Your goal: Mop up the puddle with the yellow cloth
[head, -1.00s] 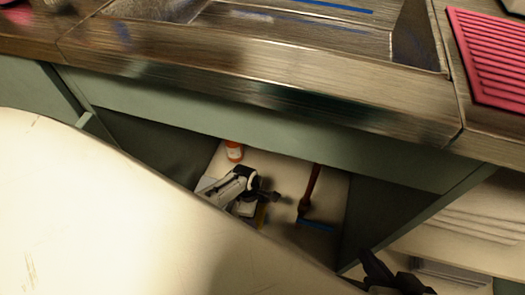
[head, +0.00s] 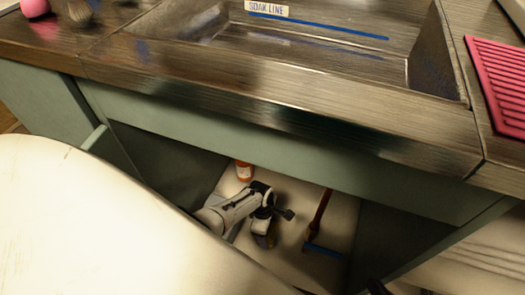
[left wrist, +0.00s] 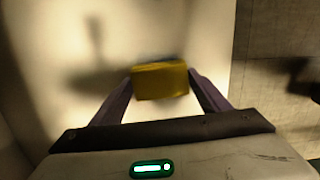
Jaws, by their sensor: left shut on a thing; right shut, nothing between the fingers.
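My left gripper (head: 264,236) is low inside the open cabinet under the sink, at the end of my left arm. It is shut on the yellow cloth (left wrist: 160,82), which sits between the two fingertips in the left wrist view. Only a small yellow patch of the cloth shows in the head view (head: 269,240). The cloth is over or on the pale cabinet floor (head: 290,265); I cannot tell if it touches. I cannot make out the puddle in either view. A dark tip of my right gripper (head: 378,287) shows at the bottom edge, shut and empty.
An orange bottle (head: 244,171) stands at the back of the cabinet. A dark red-handled tool (head: 320,219) stands to the right, near a blue strip (head: 324,251) on the floor. The sink front (head: 270,95) overhangs; a pink ribbed mat (head: 500,82) lies above right.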

